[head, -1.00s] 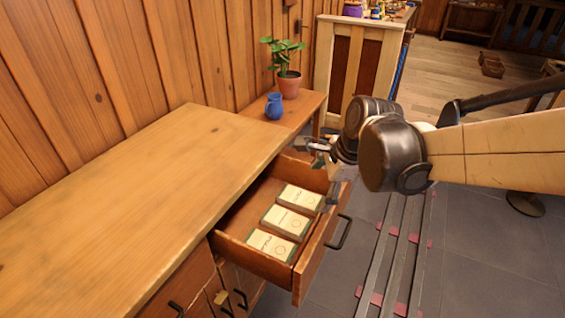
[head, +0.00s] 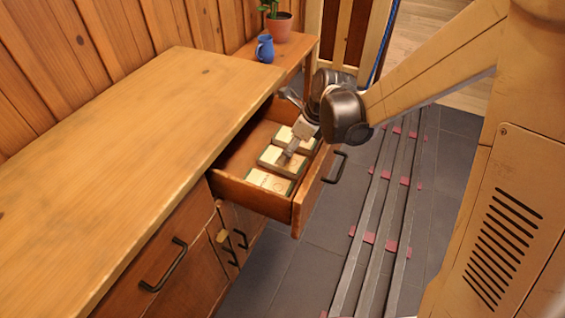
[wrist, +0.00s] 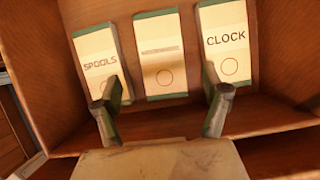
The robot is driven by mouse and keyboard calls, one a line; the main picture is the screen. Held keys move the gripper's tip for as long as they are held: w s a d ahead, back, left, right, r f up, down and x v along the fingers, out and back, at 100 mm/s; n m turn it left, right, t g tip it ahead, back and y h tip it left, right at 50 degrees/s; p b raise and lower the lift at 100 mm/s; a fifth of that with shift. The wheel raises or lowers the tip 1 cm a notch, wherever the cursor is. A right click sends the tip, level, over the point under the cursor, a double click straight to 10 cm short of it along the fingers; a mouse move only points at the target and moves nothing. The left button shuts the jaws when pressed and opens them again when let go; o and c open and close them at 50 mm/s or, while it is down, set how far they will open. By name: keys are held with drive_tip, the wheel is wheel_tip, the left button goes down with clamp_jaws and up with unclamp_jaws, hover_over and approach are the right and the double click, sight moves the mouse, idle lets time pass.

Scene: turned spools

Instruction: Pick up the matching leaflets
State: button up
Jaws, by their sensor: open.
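Three cream leaflet stacks with green edges lie in a row in the open drawer (head: 240,190). In the wrist view the left stack (wrist: 97,67) reads SPOOLS and the right stack (wrist: 227,45) reads CLOCK. The middle stack (wrist: 160,55) has print too small to read. My gripper (wrist: 163,98) is open and empty above the drawer. Its fingers stand apart, overlapping the lower parts of the SPOOLS and CLOCK stacks in view.
The wooden counter top (head: 110,130) left of the drawer is bare. A blue jug (head: 265,48) and a potted plant (head: 279,25) stand on a lower table behind. The drawer walls surround the stacks. Floor rails (head: 385,220) run at the right.

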drive_tip(key=shift+b+x, duration=1.4)
drive_tip(key=shift+x, duration=2.15)
drive_tip(key=shift+w, duration=0.1)
drive_tip(key=c, duration=1.4)
drive_tip(key=shift+o, duration=0.2)
drive_tip(key=shift+r, duration=0.1)
